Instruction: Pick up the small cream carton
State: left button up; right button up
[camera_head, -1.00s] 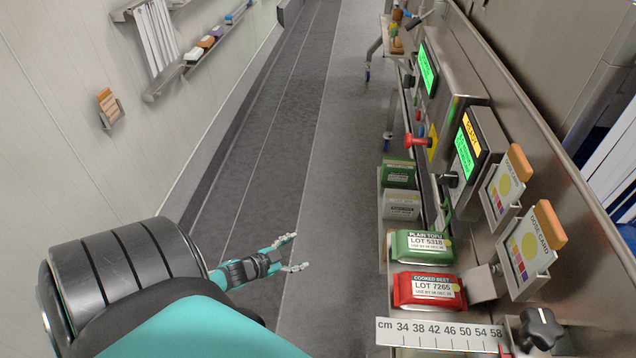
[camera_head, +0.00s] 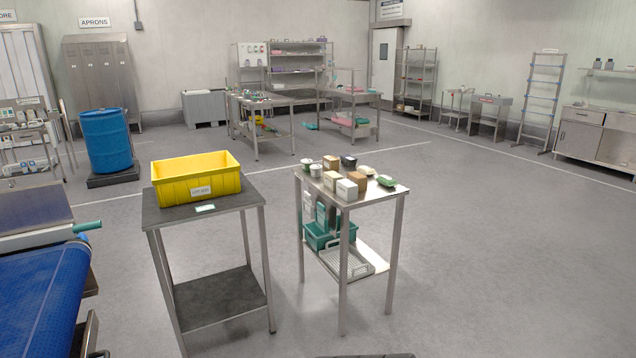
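Several small cartons stand on the steel table (camera_head: 384,194) right of centre. A pale, cream-white carton (camera_head: 347,190) is at its front edge. Another cream-toned carton (camera_head: 331,181) stands just left of and behind it. I cannot tell for sure which one is the small cream carton. Tan-brown cartons stand at the right (camera_head: 357,181) and at the back (camera_head: 331,162). Neither of my grippers is in view.
A yellow crate (camera_head: 197,183) sits on a dark-topped stand (camera_head: 160,218) left of the table, with a floor gap between them. White tubs (camera_head: 316,171), a dark item (camera_head: 348,162) and green-based packs (camera_head: 386,181) share the tabletop. A blue conveyor belt (camera_head: 40,290) is at left.

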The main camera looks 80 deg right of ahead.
aim_at(330, 183)
jog(key=l+z, duration=0.1)
jog(key=z, duration=1.95)
jog(key=i+z, duration=0.3)
jog(key=i, duration=0.15)
jog(key=i+z, duration=0.25)
jog(key=i, duration=0.2)
